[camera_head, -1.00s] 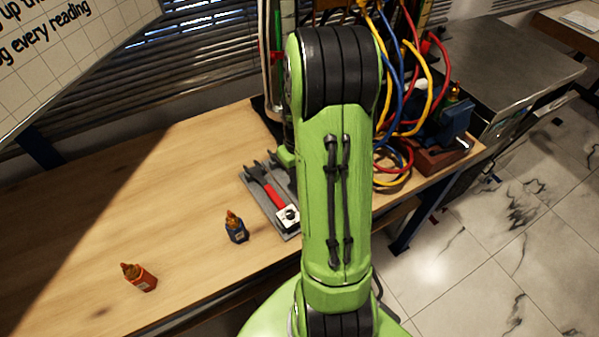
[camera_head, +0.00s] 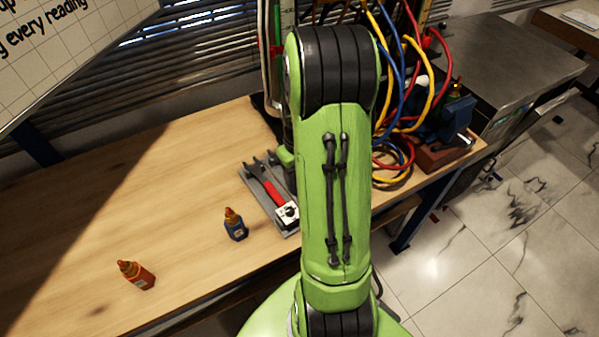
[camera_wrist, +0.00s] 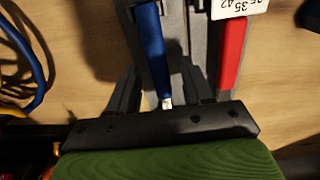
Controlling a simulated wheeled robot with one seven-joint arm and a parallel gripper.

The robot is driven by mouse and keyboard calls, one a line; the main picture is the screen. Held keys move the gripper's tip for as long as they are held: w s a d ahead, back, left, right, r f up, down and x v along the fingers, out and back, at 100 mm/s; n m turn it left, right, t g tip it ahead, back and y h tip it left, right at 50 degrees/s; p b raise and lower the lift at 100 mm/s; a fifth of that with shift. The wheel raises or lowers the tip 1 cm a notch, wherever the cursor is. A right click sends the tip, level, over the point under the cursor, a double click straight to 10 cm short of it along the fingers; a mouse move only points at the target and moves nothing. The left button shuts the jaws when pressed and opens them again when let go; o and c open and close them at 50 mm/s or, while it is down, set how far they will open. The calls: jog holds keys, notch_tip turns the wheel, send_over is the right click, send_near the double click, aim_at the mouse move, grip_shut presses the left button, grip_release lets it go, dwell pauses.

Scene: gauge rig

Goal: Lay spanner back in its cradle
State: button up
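A grey cradle (camera_head: 249,179) lies on the wooden bench, partly behind my arm in the head view. A red-handled spanner (camera_head: 272,191) lies in it; its red handle also shows at the right in the wrist view (camera_wrist: 232,52). A blue handle (camera_wrist: 152,45) runs down the middle of the wrist view to a small pale tip. My gripper (camera_wrist: 163,100) shows there as a dark bar with dark grey parts on either side of the blue handle. I cannot tell whether these touch it. In the head view my green arm hides the gripper and the blue handle.
A white block with a black mark (camera_head: 287,213) sits at the cradle's near end. Coloured hoses (camera_head: 398,100) and a blue vise (camera_head: 447,122) crowd the right.

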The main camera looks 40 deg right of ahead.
jog(key=shift+r, duration=0.1)
notch_tip(320, 180, up, 16)
jog(key=p, duration=0.5)
jog(key=shift+f, duration=0.2)
